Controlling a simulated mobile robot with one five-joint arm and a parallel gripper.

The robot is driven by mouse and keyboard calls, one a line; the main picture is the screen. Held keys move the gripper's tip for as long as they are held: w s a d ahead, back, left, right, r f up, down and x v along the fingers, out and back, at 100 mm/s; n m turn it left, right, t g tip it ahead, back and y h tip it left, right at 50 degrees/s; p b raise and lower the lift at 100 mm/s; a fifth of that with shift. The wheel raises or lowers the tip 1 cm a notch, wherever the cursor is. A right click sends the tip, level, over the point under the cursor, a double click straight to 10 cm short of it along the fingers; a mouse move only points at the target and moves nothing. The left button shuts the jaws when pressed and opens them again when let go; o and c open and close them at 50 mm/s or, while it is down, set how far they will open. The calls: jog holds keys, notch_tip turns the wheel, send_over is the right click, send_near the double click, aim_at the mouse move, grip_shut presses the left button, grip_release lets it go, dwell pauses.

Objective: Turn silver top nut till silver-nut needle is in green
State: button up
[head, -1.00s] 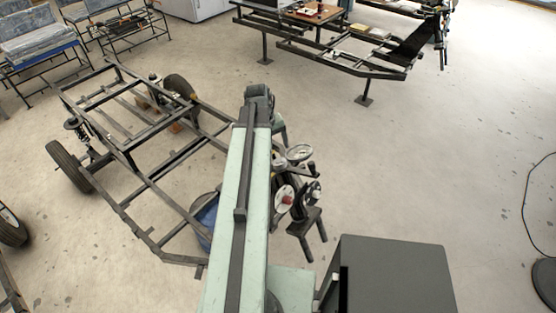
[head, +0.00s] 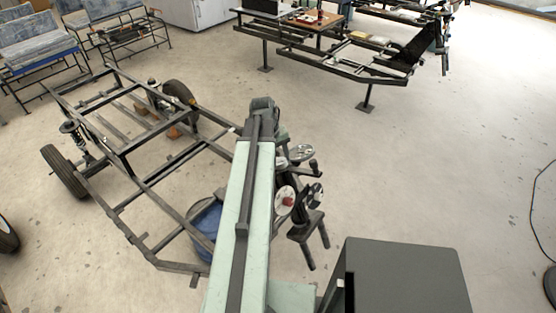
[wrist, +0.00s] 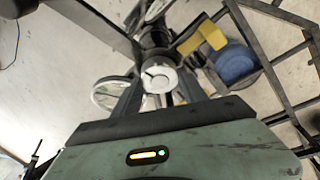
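In the wrist view a round silver-white nut-like piece (wrist: 159,78) with a slot sits on a dark shaft, between the tips of my gripper (wrist: 158,92). The two dark fingers stand apart on either side of it; I cannot tell whether they touch it. A pale dial (wrist: 110,95) is left of the fingers, partly covered. In the head view the stand (head: 305,232) carries a dial with a red centre (head: 286,201), another pale dial (head: 304,153) and a smaller one (head: 318,194). Needles and green zones are too small to read.
A blue drum (head: 206,222) stands left of my arm, beside the dark vehicle frame (head: 150,190); it also shows in the wrist view (wrist: 235,64), near a yellow piece (wrist: 212,35).

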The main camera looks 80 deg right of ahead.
jog(key=shift+a, duration=0.15)
jog(key=shift+c, duration=0.2)
jog(key=shift+w+m, duration=0.1)
jog(key=shift+m, duration=0.2)
jog(key=m+g+b, duration=0.1)
jog(key=m, duration=0.2)
jog(key=shift+w+f, duration=0.1)
jog(key=shift+f, duration=0.05)
jog(key=shift+w+m+g+h+b, duration=0.1)
jog(key=shift+m+g+h+b, duration=0.45)
jog(key=shift+m, duration=1.35)
jog(key=shift+g+y, duration=0.25)
jog(key=shift+y, duration=0.1)
jog(key=o, duration=1.4)
